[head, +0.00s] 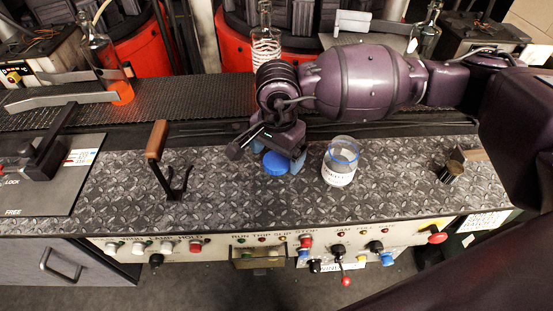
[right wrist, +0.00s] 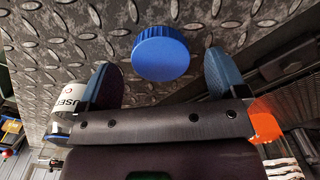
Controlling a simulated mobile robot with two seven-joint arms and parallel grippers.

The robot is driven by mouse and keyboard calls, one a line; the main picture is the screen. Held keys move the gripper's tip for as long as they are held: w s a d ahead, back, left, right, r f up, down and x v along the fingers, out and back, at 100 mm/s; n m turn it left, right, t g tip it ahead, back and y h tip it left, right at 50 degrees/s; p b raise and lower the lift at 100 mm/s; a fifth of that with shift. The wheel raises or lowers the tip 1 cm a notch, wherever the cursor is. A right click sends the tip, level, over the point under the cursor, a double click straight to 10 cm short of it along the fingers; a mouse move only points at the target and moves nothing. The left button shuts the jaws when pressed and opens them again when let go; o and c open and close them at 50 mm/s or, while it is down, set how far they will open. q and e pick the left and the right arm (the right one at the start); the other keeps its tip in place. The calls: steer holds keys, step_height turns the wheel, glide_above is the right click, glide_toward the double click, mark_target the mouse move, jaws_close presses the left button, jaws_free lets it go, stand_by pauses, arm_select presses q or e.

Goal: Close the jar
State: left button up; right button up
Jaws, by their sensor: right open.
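The blue round lid (head: 275,163) lies on the diamond-plate bench top. My right gripper (head: 279,156) is open just above it, pointing down. In the right wrist view the lid (right wrist: 160,54) sits between the two blue fingertips, with a gap on each side. The jar (head: 339,168) stands upright and open to the right of the lid, clear glass with a blue band near the rim and a white label. Part of the jar (right wrist: 68,118) shows at the left of the right wrist view, behind a finger. My left gripper is not in view.
A wooden-handled lever (head: 156,143) stands left on the bench, and a small dark knurled cylinder (head: 451,172) sits at the right. Bottles, one with orange liquid (head: 121,91), stand along the back conveyor (head: 190,113). Knobs line the front panel (head: 220,243).

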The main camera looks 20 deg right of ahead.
mark_target(277, 159)
steer(key=shift+f, duration=0.7)
steer(key=c, duration=1)
steer(key=shift+r, duration=0.2)
step_height(277, 159, up, 20)
steer(key=shift+f+p, duration=0.15)
steer(key=shift+p, duration=0.65)
